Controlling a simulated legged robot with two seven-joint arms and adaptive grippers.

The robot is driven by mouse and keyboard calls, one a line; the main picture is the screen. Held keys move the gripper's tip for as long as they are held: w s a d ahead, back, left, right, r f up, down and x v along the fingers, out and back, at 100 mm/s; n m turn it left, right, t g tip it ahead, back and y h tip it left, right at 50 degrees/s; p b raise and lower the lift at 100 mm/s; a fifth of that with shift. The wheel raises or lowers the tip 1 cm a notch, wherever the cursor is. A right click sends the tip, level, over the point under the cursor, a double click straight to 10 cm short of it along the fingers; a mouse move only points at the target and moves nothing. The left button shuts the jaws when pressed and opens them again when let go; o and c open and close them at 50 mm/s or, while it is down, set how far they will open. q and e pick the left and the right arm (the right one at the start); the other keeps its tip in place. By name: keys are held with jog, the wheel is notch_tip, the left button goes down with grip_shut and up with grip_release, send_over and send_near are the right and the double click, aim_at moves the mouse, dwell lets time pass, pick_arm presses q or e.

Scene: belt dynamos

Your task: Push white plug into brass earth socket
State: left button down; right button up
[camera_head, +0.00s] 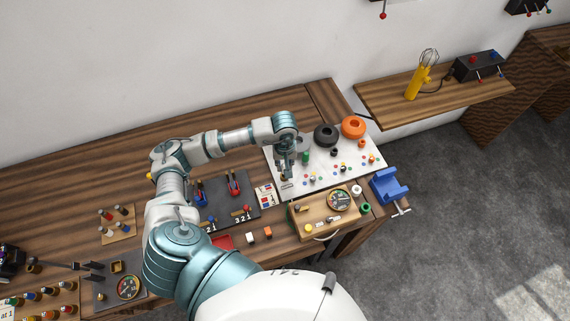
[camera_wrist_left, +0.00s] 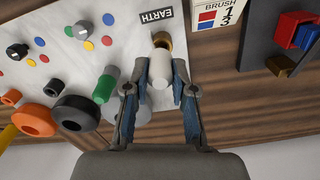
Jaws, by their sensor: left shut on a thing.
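The white plug (camera_wrist_left: 158,72) is a short cylinder between the fingers of my left gripper (camera_wrist_left: 159,82), which is shut on it in the left wrist view. The brass earth socket (camera_wrist_left: 162,41) is a ring just beyond the plug's far end, beside the black EARTH label (camera_wrist_left: 156,20). Plug and socket nearly line up; I cannot tell whether they touch or the plug's tip is inside. In the head view my left gripper (camera_head: 286,170) is low over the left part of the white panel (camera_head: 272,157) and hides the plug. My right gripper is not in view.
On the panel, a green plug (camera_wrist_left: 104,88) stands close beside my finger. Black (camera_head: 326,134) and orange (camera_head: 354,127) rings lie farther back. A wooden tray (camera_head: 297,226), a red-and-blue card (camera_head: 266,195) and a blue vise (camera_head: 388,187) are near the front.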

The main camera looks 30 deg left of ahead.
aim_at(283, 168)
pick_arm(q)
jog(key=shift+a+f+b, duration=0.1)
jog(key=shift+a+b, duration=0.2)
jog(key=shift+d, duration=0.1)
dwell(0.3)
jog(key=shift+b, duration=0.4)
jog(key=shift+f+b, duration=1.55)
jog(key=shift+b, duration=0.3)
jog(key=c, duration=0.9)
grip_release()
jog(key=shift+r, duration=0.1)
jog(key=shift+r, duration=0.2)
notch_tip(283, 168, up, 11)
jog(key=shift+w+r, duration=0.1)
jog(key=shift+r, duration=0.1)
